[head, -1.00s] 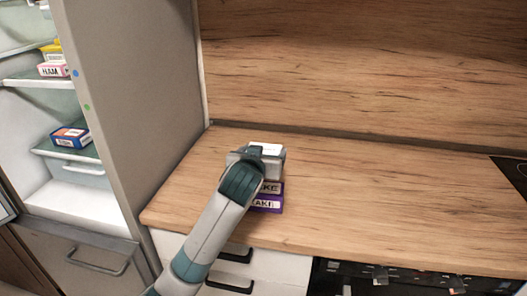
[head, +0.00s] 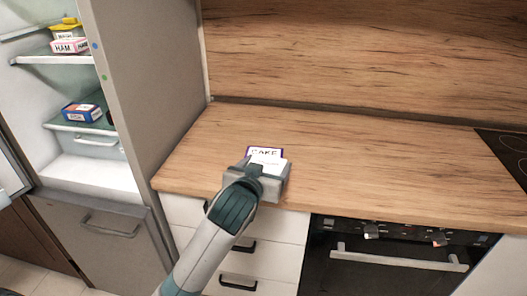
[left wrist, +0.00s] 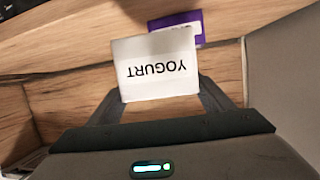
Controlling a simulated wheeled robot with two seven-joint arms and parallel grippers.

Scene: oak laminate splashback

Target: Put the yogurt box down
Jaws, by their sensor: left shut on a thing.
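My left gripper (head: 266,170) is shut on the white yogurt box (head: 267,156) near the counter's front edge. In the left wrist view, the yogurt box (left wrist: 157,68) is held between the two fingers (left wrist: 160,100), its YOGURT label upside down in the picture. A purple cake box (head: 250,151) with a white label lies on the counter just beyond it and is partly covered by it. Its purple side (left wrist: 188,27) also shows behind the yogurt box in the left wrist view. I cannot tell whether the yogurt box touches anything below. My right gripper is out of view.
The wooden counter (head: 380,160) is clear to the right, up to a black hob (head: 508,150). An open fridge on the left holds a ham box (head: 70,47), a yellow box (head: 66,30) and a blue box (head: 82,112). Drawers and an oven (head: 390,262) lie below the counter.

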